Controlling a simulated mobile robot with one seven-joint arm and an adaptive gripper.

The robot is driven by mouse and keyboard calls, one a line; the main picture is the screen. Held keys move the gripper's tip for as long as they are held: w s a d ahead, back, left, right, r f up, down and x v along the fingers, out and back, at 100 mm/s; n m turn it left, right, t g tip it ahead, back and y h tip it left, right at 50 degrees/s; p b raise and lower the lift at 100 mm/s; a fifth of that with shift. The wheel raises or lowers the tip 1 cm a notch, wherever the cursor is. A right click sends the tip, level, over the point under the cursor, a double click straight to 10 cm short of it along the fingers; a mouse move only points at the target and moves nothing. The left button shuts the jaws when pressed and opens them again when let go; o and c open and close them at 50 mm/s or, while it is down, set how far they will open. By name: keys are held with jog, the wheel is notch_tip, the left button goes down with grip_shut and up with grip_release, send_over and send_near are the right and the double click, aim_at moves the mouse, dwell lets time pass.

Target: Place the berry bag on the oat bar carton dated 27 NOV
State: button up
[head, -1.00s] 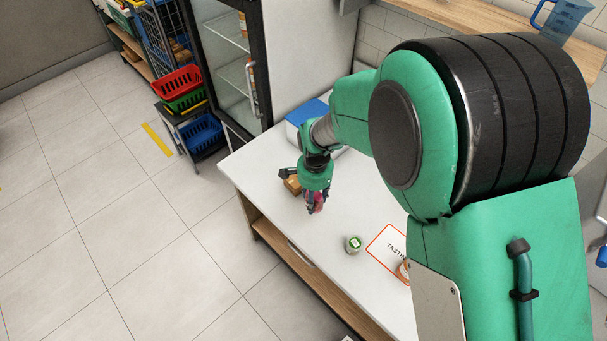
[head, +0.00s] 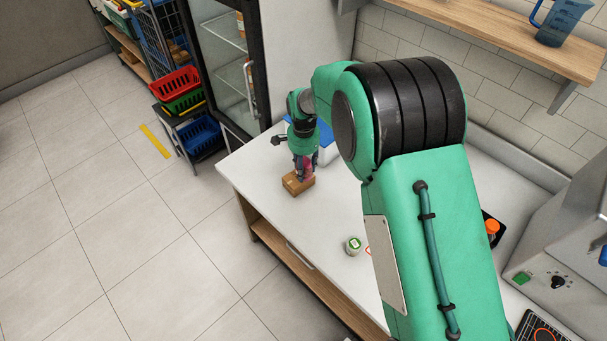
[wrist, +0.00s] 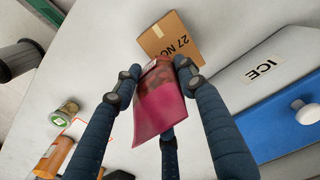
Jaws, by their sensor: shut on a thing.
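The berry bag (wrist: 157,106), a pink-red pouch, is held between the fingers of my gripper (wrist: 155,85) in the wrist view. The brown oat bar carton (wrist: 166,34), printed "27 NO" with the rest hidden, lies on the counter just beyond the bag and overlaps it in the picture. In the head view the carton (head: 298,185) sits near the back left of the counter, with my gripper (head: 304,168) and the bag (head: 302,166) just over or behind it. I cannot tell whether bag and carton touch.
A blue and white box marked ICE (wrist: 275,100) stands close beside the carton. A small green-lidded jar (head: 353,245) stands on the white counter (head: 262,170). An orange container (wrist: 54,157) shows at lower left in the wrist view. The counter between carton and jar is clear.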

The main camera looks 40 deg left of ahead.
jog(key=shift+a+f, duration=0.1)
dwell(0.3)
jog(key=shift+f+b, duration=0.3)
jog(key=shift+f, duration=1.35)
jog(key=o, duration=1.2)
jog(key=shift+f, duration=0.15)
notch_tip(320, 180, up, 12)
jog(key=shift+r+p, duration=0.15)
jog(key=shift+p, duration=0.6)
